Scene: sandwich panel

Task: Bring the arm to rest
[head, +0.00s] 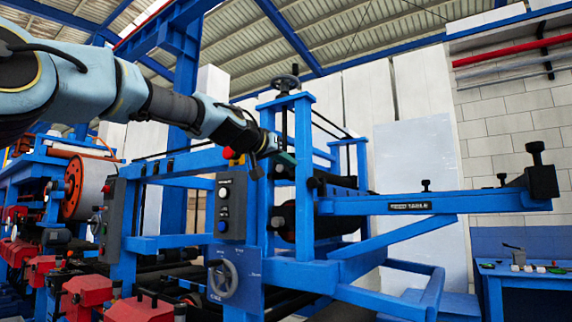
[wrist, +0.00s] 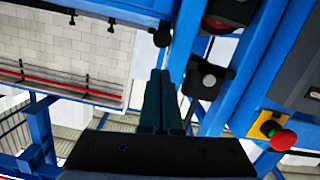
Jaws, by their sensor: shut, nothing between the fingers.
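My arm reaches in from the upper left in the head view, stretched out toward the blue machine frame (head: 305,180). My gripper (head: 286,158) is at its end, close to the frame's upright beside the control box. In the wrist view my gripper (wrist: 161,85) shows as two dark green fingers side by side, shut with nothing between them. A blue beam of the frame lies just past the fingertips in that view. I cannot tell whether the fingers touch it.
A red emergency button (wrist: 283,139) is right of the fingers in the wrist view. The grey control box (head: 231,205) hangs below my gripper. The feed table arm (head: 430,203) juts right. A blue workbench (head: 530,275) stands far right.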

